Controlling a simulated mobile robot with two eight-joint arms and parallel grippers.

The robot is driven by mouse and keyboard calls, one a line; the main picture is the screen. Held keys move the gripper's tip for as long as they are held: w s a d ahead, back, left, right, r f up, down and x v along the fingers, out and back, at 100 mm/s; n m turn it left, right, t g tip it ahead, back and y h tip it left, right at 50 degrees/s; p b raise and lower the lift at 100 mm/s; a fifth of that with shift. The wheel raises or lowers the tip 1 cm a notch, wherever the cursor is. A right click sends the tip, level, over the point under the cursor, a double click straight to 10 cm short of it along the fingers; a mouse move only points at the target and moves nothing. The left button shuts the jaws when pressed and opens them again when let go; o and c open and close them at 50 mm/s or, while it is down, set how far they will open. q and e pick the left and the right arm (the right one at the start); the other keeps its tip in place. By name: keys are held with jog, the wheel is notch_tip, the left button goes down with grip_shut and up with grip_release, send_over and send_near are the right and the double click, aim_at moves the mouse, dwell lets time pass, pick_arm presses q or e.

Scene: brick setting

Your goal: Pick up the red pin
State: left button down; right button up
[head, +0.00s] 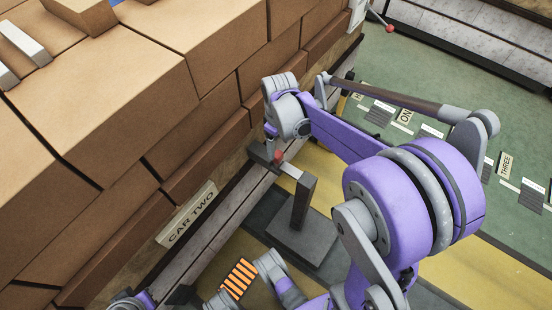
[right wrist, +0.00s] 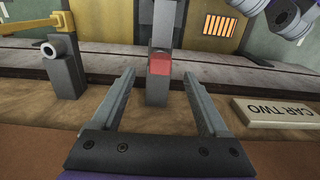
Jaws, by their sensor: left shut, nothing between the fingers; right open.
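The red pin (head: 278,156) shows as a small red knob by the grey metal post (head: 303,200) beside the brick-like stacked blocks. In the right wrist view the red pin (right wrist: 160,64) appears centred between the fingertips, against an upright grey bar. My right gripper (right wrist: 158,76) is open, its two fingers on either side of the pin in the picture; I see no contact. In the head view my right gripper (head: 264,153) is partly hidden by its wrist, close to the pin. My left gripper (head: 183,296) is low at the bottom edge, shut and empty, away from the pin.
Large brown blocks (head: 115,100) fill the left, above a ledge with a CAR TWO sign (head: 188,214). An orange slatted panel (head: 239,278) lies below. Another red-tipped lever (head: 388,27) shows at the top. A grey pipe-ended post (right wrist: 62,65) stands left of my right gripper.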

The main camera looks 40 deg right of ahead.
aim_at(279, 160)
jog(key=f, duration=0.3)
jog(key=shift+s+f+b, duration=0.2)
jog(key=shift+b, duration=0.2)
notch_tip(279, 160, down, 5)
jog(key=shift+f+b, duration=0.2)
jog(key=shift+b, duration=0.8)
jog(key=shift+r, duration=0.1)
grip_shut()
